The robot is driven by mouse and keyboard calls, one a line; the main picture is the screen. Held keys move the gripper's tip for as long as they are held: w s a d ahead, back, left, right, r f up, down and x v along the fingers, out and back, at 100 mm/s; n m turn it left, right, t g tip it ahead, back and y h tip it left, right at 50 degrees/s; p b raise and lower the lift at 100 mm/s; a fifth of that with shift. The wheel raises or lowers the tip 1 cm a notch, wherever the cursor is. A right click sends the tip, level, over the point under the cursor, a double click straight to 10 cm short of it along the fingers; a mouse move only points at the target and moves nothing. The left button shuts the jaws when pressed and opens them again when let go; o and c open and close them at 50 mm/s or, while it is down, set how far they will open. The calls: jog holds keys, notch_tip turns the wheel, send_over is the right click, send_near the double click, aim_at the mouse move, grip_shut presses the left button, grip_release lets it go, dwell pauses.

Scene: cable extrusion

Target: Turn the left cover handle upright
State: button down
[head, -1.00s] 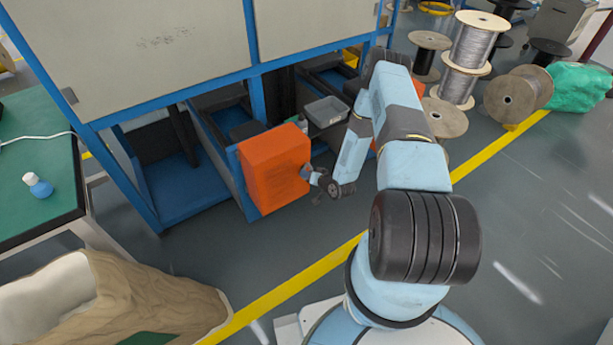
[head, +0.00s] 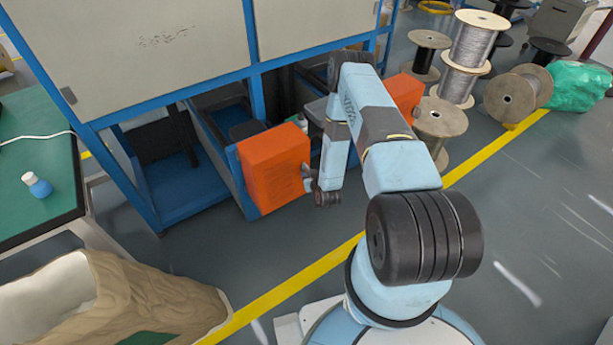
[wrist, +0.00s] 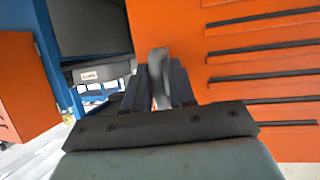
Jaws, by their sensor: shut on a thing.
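The left orange cover (head: 270,170) stands at the front of the blue frame, left of my arm. It fills the right of the wrist view (wrist: 265,70), with several dark slots across it. My gripper (head: 308,172) is at this cover's right side. In the wrist view my gripper (wrist: 162,85) is shut on the grey handle (wrist: 157,62). The handle's visible end points up in that picture, between the two dark fingers. Its lower part and pivot are hidden, so its true angle is not certain. In the head view the handle is too small to make out.
A second orange cover (head: 402,92) stands behind my arm, further right. The blue machine frame (head: 255,75) rises beside the left cover. Wooden cable spools (head: 440,120) stand to the right. A green table (head: 30,165) is at the left. The floor right of my arm is clear.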

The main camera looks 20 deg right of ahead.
jog(key=shift+w+d+r, duration=0.1)
jog(key=shift+d+r, duration=0.05)
jog(key=shift+d, duration=0.25)
jog(key=c, duration=1.2)
grip_release()
jog(key=shift+a, duration=0.1)
jog(key=shift+o, duration=0.4)
jog(key=shift+a, duration=0.15)
jog(key=shift+a, duration=0.15)
jog(key=v, duration=1.3)
jog(key=shift+s, duration=0.4)
